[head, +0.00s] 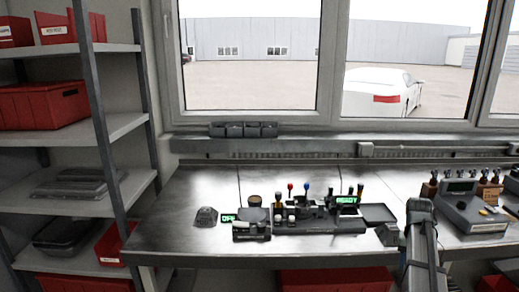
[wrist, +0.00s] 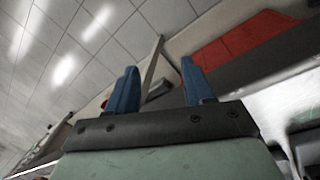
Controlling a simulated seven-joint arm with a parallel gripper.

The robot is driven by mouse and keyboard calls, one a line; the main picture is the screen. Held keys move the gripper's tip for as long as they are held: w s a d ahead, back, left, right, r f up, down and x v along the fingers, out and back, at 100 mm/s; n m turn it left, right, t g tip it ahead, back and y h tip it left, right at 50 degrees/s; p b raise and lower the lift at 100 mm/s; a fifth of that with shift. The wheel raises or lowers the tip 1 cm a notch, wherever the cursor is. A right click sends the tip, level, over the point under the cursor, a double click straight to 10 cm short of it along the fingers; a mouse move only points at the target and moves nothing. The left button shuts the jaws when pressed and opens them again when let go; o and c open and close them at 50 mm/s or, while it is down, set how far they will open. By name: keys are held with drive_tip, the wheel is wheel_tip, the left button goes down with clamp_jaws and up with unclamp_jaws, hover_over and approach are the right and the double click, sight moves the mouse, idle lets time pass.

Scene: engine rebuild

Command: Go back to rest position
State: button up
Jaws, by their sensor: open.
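My gripper (wrist: 156,88) shows in the wrist view with two blue fingers apart and nothing between them. Behind the fingers are a tiled floor, a grey post and a red bin, so it points away from the work fixture. In the head view my arm (head: 422,240) rises at the lower right in front of the bench edge; the gripper itself cannot be made out there. The fixture (head: 318,226) with coloured knobs and a green READY display (head: 347,200) stands on the bench, apart from my arm.
The metal bench (head: 180,225) is bare at its left end. A grey device with a screen (head: 470,210) stands right of my arm. A shelf rack with red bins (head: 42,105) is at the left. Red bins (head: 335,280) sit below the bench. A window is behind.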

drive_tip(key=s+a+f+n+g, duration=0.1)
drive_tip(key=s+a+f, duration=0.3)
drive_tip(key=a+f, duration=0.5)
drive_tip(key=s+a+f+n+g+y, duration=0.1)
drive_tip(key=s+a+f, duration=0.3)
drive_tip(key=f, duration=0.8)
drive_tip(key=s+a+f+n+g, duration=0.1)
drive_tip(key=s+a+f, duration=0.3)
drive_tip(key=a+f, duration=0.5)
drive_tip(key=s+a+f+n+g, duration=0.1)
drive_tip(key=s+a+f, duration=0.2)
drive_tip(key=s, duration=0.6)
drive_tip(key=s+a+f+n+g, duration=0.1)
drive_tip(key=s+a+f, duration=0.2)
drive_tip(key=s+f, duration=0.5)
drive_tip(key=s+a+f+g, duration=0.1)
drive_tip(key=s+a+f, duration=0.3)
drive_tip(key=s, duration=0.6)
wheel_tip(320, 180, down, 2)
drive_tip(key=shift+f+n, duration=0.15)
drive_tip(key=shift+n, duration=0.25)
